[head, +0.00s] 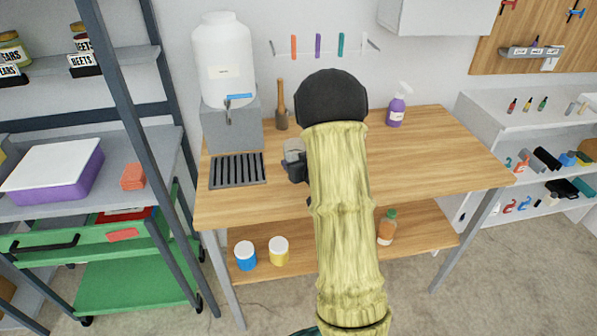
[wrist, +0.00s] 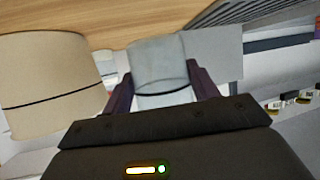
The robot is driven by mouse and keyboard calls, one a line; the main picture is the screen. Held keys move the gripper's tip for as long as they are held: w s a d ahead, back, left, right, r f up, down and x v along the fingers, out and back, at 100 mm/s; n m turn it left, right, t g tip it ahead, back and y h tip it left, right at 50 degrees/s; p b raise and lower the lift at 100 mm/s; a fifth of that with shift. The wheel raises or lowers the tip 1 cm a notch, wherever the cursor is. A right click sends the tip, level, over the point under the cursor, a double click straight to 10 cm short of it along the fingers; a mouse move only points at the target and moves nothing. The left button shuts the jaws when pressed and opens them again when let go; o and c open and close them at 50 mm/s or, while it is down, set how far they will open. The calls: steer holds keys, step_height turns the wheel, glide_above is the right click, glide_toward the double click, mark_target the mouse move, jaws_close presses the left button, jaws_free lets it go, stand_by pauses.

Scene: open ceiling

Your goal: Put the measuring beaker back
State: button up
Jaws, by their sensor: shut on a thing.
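The measuring beaker (head: 293,148) is a small greyish clear cup, seen just left of my arm over the wooden table. In the wrist view the beaker (wrist: 157,62) sits between the two dark fingers of my gripper (wrist: 163,86), which is shut on it. In the head view my gripper (head: 297,170) is mostly hidden behind my arm. The beaker is right of the black slatted drain grate (head: 238,170). Whether it touches the tabletop is unclear.
The table (head: 430,165) is clear to the right. At its back stand a white jug (head: 222,60) on a grey block, a wooden mallet (head: 281,105) and a purple spray bottle (head: 397,105). A shelf rack (head: 145,110) stands left. A beige cylinder (wrist: 50,85) is unclear.

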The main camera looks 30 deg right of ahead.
steer(key=shift+f, duration=1.8)
steer(key=shift+f, duration=0.15)
steer(key=o, duration=1.2)
steer(key=shift+c, duration=0.2)
